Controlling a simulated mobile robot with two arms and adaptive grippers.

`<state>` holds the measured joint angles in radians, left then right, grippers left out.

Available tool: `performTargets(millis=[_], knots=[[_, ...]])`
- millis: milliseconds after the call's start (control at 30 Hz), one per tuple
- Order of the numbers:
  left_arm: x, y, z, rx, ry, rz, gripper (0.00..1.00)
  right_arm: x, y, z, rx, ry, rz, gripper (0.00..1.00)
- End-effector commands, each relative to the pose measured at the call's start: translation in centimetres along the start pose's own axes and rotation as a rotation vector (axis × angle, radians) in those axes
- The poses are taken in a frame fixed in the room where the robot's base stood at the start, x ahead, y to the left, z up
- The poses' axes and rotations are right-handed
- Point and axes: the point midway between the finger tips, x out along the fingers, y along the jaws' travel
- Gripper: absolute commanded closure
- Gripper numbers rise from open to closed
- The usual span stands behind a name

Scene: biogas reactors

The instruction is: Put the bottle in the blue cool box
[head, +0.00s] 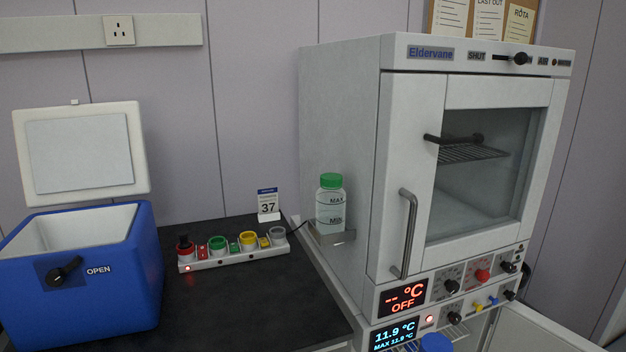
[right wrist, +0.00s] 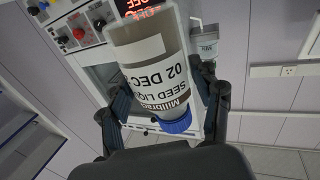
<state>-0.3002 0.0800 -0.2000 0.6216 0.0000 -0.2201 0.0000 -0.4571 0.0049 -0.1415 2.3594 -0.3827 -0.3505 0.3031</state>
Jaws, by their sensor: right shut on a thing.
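My right gripper (right wrist: 167,98) is shut on a bottle (right wrist: 165,62) with a blue cap and a label reading "SEED LIQ" and "02 DEC". In the right wrist view the bottle appears upside down between the two fingers. A blue cap (head: 437,343) shows at the bottom edge of the head view, below the lower display; the rest of that bottle is out of frame. The blue cool box (head: 120,285) stands at the left on the dark bench. Its white lid (head: 82,155) is raised, and its inside is only partly visible. My left gripper is not in view.
A green-capped bottle (head: 330,205) sits in a bracket on the side of the white incubator (head: 340,120). A strip of coloured sockets (head: 235,258) and a "37" card (head: 268,205) are on the bench (head: 250,310). The bench front is clear right of the box.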

Motion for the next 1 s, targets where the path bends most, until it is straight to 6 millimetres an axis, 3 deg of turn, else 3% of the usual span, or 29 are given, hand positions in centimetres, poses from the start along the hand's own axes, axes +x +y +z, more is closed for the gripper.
performTargets(millis=[300,500,767,1000], knots=[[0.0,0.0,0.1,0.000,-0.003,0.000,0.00,-5.4,0.0,2.3,0.005,-0.004,0.001,0.86],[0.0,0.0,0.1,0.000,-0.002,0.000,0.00,-7.5,0.0,2.7,0.001,0.001,0.001,0.86],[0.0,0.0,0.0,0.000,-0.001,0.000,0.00,-7.6,-0.1,2.6,-0.001,0.006,-0.007,0.86],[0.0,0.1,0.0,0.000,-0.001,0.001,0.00,-6.9,-1.5,2.1,-0.006,0.008,-0.102,0.86]])
